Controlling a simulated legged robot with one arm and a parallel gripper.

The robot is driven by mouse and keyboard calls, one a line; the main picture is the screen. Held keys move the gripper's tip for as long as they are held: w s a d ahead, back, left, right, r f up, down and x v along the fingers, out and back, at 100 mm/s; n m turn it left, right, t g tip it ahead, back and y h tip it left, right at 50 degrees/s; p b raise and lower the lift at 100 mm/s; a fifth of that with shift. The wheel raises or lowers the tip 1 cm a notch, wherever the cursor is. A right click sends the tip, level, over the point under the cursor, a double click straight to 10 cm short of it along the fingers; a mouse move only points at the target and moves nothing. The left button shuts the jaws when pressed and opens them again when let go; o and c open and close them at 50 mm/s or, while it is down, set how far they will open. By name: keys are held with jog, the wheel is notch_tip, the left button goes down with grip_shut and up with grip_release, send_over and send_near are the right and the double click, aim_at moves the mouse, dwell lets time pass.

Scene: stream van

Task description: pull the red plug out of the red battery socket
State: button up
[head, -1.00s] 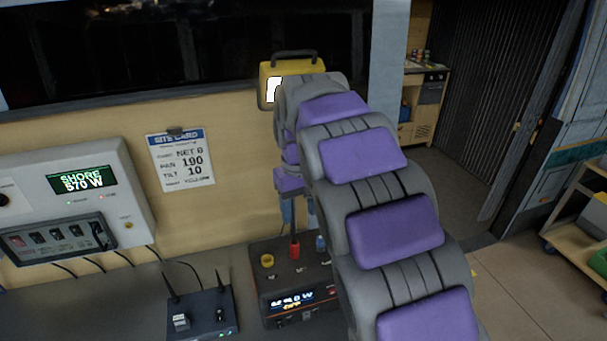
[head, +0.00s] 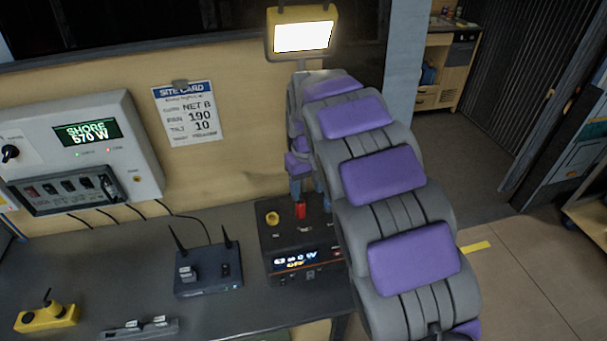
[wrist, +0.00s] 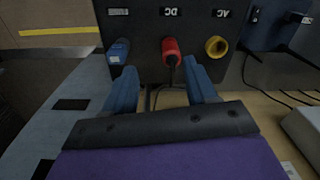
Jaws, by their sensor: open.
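The red plug (wrist: 171,50) sits in the socket labelled DC on the black battery box (wrist: 145,14). Its dark cable runs down between my fingers in the wrist view. The head view shows the red plug (head: 299,210) standing on top of the battery box (head: 285,235). My gripper (wrist: 163,85) is open and empty, its two blue fingers on either side of the plug's cable end. Whether they touch the plug cannot be told. My gripper (head: 307,186) is partly hidden by my arm in the head view. The red socket itself is covered by the plug.
A blue plug (wrist: 119,52) is left of the red one and a yellow socket (wrist: 216,46) right of it, both close to my fingers. A router with antennas (head: 208,270) stands beside the battery. A lit lamp (head: 303,36) is behind my arm.

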aim_at(304, 201)
jog(key=a+f, duration=0.1)
jog(key=f, duration=0.1)
jog(key=a+f, duration=0.1)
jog(key=f, duration=0.1)
jog(key=a+f+b, duration=0.1)
jog(key=f, duration=0.1)
jog(key=shift+a+f, duration=0.1)
jog(key=shift+f, duration=0.05)
jog(key=shift+d+f, duration=0.1)
jog(key=shift+d, duration=1.15)
jog(key=shift+a, duration=1)
jog(key=c, duration=0.7)
jog(key=shift+d, duration=0.55)
grip_shut()
jog(key=shift+o, duration=0.4)
grip_release()
jog(key=shift+a, duration=0.2)
grip_shut()
